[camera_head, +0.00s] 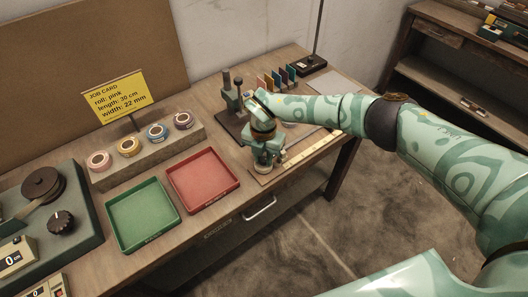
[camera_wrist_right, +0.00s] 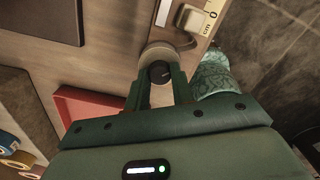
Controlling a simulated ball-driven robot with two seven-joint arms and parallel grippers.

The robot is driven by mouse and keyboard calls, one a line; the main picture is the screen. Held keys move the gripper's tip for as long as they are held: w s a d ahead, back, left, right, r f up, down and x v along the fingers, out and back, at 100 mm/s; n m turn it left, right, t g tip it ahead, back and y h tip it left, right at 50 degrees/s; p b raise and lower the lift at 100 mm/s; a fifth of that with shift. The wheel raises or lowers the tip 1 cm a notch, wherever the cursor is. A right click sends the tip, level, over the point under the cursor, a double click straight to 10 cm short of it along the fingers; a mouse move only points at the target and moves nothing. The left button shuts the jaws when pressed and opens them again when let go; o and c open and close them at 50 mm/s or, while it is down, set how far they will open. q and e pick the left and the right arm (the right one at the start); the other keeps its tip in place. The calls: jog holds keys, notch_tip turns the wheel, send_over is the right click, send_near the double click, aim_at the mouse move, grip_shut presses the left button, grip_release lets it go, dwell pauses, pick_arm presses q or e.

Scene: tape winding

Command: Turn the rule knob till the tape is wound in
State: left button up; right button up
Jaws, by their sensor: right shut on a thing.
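My right gripper (camera_head: 265,160) reaches down at the front edge of the bench, at the near end of a pale rule strip (camera_head: 308,149). In the right wrist view my right gripper (camera_wrist_right: 160,85) is shut on the dark rule knob (camera_wrist_right: 159,71), with one finger on each side. The knob has a light mark and stands on a round grey base (camera_wrist_right: 158,50). The head view hides the knob behind the gripper. My left gripper is not in view.
A red tray (camera_head: 202,207) and a green tray (camera_head: 143,243) stand left of the gripper. Behind them are several tape rolls on a block (camera_head: 150,172) and a yellow job card (camera_head: 116,95). A green machine (camera_head: 85,245) with another dark knob stands far left. A dark stand (camera_head: 230,95) is close behind the gripper.

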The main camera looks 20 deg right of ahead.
aim_at(264, 158)
jog(key=shift+w+r+m+p, duration=0.15)
jog(key=shift+m+p, duration=0.6)
jog(key=shift+m, duration=0.55)
jog(key=o, duration=1)
notch_tip(264, 158, up, 16)
jog(key=p, duration=0.3)
jog(key=shift+p, duration=0.35)
